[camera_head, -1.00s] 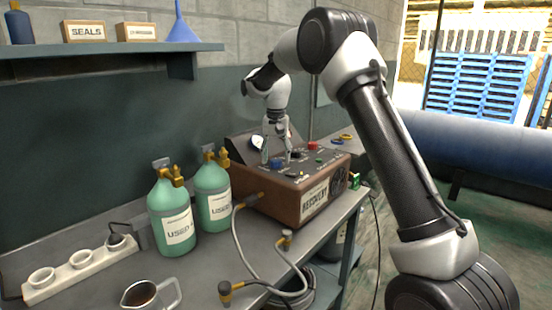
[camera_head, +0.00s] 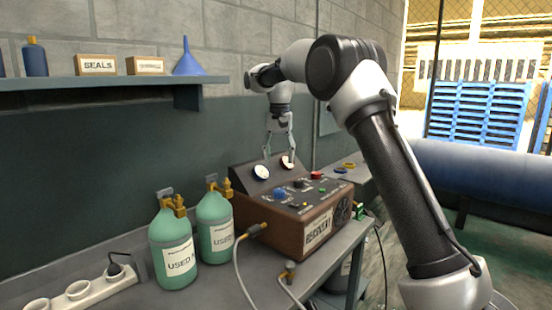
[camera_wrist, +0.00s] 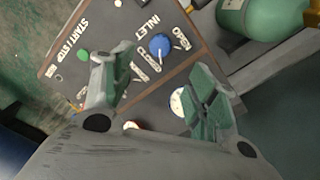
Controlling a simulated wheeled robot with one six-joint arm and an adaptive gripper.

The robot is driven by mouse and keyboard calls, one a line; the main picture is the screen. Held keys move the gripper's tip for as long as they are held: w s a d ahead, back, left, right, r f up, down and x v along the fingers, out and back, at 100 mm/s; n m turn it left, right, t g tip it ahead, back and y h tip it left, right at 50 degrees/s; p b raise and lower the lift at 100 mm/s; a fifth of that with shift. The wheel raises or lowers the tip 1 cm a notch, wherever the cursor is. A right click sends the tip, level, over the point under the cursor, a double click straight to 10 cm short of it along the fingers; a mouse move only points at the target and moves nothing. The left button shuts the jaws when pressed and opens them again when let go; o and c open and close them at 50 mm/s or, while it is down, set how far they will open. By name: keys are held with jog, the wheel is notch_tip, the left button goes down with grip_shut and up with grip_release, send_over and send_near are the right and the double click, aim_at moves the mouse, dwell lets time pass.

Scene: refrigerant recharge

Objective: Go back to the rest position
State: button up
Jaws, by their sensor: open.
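My gripper (camera_head: 279,160) is open and empty, pointing down above the back of the brown recovery machine (camera_head: 318,231), in front of its gauges. Its two fingers also show spread apart in the wrist view (camera_wrist: 163,85). The machine's sloped top panel carries a blue knob (camera_head: 280,194), which also shows between the fingers in the wrist view (camera_wrist: 160,45), and a white-faced gauge (camera_head: 261,172). A second gauge (camera_head: 286,165) is partly hidden by a fingertip. I cannot tell whether that fingertip touches it.
Two green bottles (camera_head: 174,250) (camera_head: 215,228) stand left of the machine. A shelf (camera_head: 120,82) with boxes and a blue funnel hangs on the wall. Hoses lie in front of the machine.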

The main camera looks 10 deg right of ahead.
jog(key=f+n, duration=0.1)
jog(key=f, duration=0.1)
jog(key=s+f+n, duration=0.1)
jog(key=f, duration=0.1)
jog(key=shift+d+f, duration=0.15)
jog(key=shift+f, duration=0.1)
jog(key=s+d+r+t, duration=0.1)
jog(key=s+d, duration=0.4)
jog(key=s, duration=0.9)
jog(key=s+d+r+n+t, duration=0.1)
jog(key=s+d, duration=0.3)
jog(key=s, duration=1)
jog(key=s+d+r+n+t, duration=0.1)
jog(key=s+d, duration=0.4)
jog(key=s, duration=1)
jog(key=shift+d+r+t, duration=0.2)
jog(key=shift+d+t, duration=0.1)
jog(key=shift+t, duration=0.4)
